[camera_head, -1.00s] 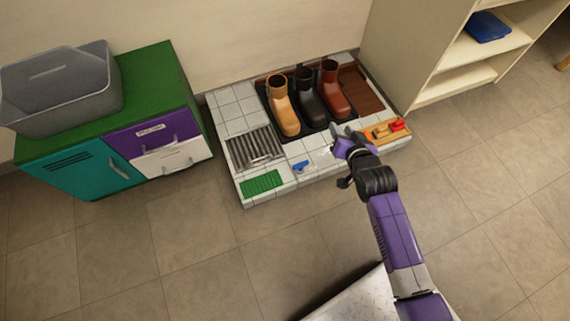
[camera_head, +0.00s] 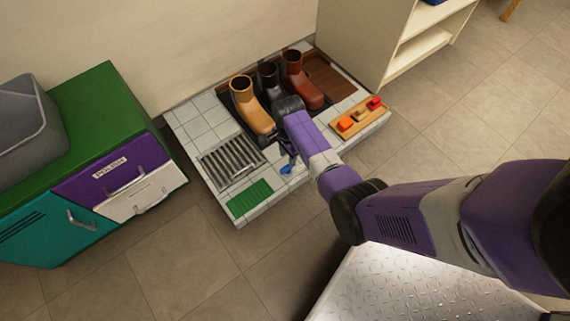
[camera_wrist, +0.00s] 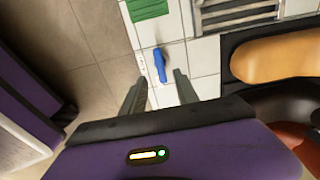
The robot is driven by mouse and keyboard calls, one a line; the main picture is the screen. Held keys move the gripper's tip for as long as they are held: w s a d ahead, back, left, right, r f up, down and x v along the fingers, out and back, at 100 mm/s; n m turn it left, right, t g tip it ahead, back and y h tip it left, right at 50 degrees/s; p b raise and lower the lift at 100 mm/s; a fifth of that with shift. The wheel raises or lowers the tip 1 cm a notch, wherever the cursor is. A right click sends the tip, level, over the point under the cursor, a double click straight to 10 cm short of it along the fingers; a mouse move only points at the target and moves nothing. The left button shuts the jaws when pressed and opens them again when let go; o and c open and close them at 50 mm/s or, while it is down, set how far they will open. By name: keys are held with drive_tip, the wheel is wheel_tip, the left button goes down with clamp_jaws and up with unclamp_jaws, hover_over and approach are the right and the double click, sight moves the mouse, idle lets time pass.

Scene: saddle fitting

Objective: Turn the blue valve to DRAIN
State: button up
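The blue valve (camera_head: 287,168) is a small lever handle on the front part of the tiled platform. In the wrist view the blue valve (camera_wrist: 160,65) lies just beyond my fingertips, roughly in line with the gap between them. My gripper (camera_wrist: 157,82) is open, its two dark fingers apart with nothing between them. In the head view my arm hides most of the gripper. No DRAIN marking can be read in either view.
The tiled platform (camera_head: 196,128) holds tan, black and red-brown boots, a metal grate (camera_head: 231,160), a green mat (camera_head: 250,201) and a board with coloured blocks (camera_head: 358,116). A green-topped cabinet (camera_head: 92,112) stands left, shelves (camera_head: 405,58) right.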

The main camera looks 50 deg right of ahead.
sight(288, 166)
wheel_tip(288, 166, down, 7)
drive_tip(key=b, duration=0.4)
drive_tip(key=shift+f, duration=0.1)
clamp_jaws()
